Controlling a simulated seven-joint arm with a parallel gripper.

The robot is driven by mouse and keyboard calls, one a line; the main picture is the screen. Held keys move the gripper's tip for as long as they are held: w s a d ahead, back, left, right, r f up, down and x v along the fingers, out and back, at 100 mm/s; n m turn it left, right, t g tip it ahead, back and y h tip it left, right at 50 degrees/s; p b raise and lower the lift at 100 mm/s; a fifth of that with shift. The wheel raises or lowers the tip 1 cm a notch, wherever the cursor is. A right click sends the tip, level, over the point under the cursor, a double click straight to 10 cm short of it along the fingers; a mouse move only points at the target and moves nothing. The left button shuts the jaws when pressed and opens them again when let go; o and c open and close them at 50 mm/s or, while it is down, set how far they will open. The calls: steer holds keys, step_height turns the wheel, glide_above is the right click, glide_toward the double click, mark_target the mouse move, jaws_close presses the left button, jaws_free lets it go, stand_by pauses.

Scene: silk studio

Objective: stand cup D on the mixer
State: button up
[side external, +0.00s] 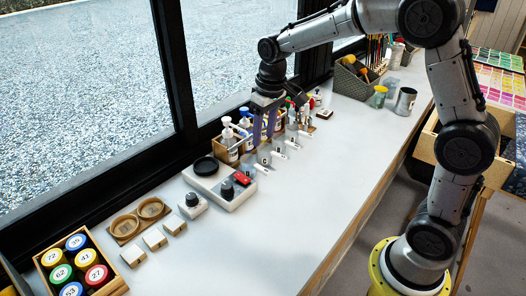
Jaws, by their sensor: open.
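My gripper (264,128) points down with its two purple fingers apart. It is above or in front of the bottle rack at the window side; the exact gap to the things below cannot be told. The likely mixer is a white box (213,187) with a black round plate (205,166), a black knob and a red part, left of my gripper. Nothing stands on the plate. Several small things with white tags (279,155) stand in a slanting row below and right of my gripper. Their letters are too small to read, so I cannot tell which is cup D.
A wooden rack of pump bottles (231,145) stands close to my gripper. Left of the mixer are a small white box with a black knob (193,206), wooden round dishes (125,226) and a crate of numbered lids (61,273). The table front (290,225) is clear.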

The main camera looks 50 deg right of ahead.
steer(key=g, duration=0.2)
glide_above(263, 168)
step_height(263, 168, down, 7)
steer(key=shift+a+r, duration=0.15)
steer(key=shift+s+f, duration=0.1)
steer(key=shift+f, duration=3.05)
jaws_close()
steer(key=shift+r, duration=0.2)
steer(key=shift+r, duration=0.95)
